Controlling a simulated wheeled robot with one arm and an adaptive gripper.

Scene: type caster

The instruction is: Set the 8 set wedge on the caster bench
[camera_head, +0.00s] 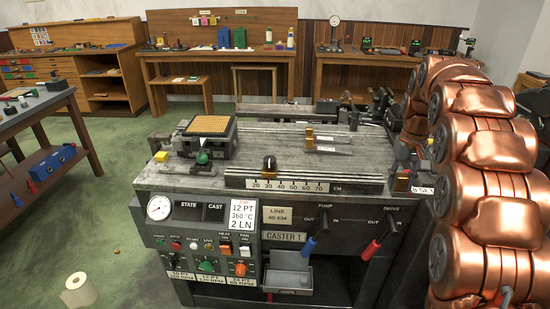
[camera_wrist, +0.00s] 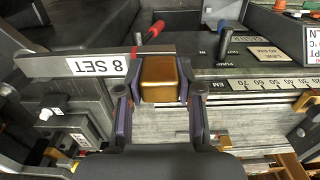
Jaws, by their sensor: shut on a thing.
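My gripper (camera_wrist: 160,96) shows in the wrist view with its two purple-padded fingers closed on the sides of a brass-coloured block, the wedge (camera_wrist: 158,76). In the head view the wedge (camera_head: 402,182) is a small brass patch at the right front of the caster bench (camera_head: 215,184), partly hidden by my gripper and copper arm. A white "8 SET" label (camera_wrist: 98,66) lies beside the wedge in the wrist view; its edge (camera_head: 422,189) shows in the head view. I cannot tell whether the wedge touches the bench.
Another brass block (camera_head: 309,138) stands farther back. Red (camera_head: 371,249) and blue (camera_head: 308,246) levers hang below the front edge. The middle bench top is mostly clear.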

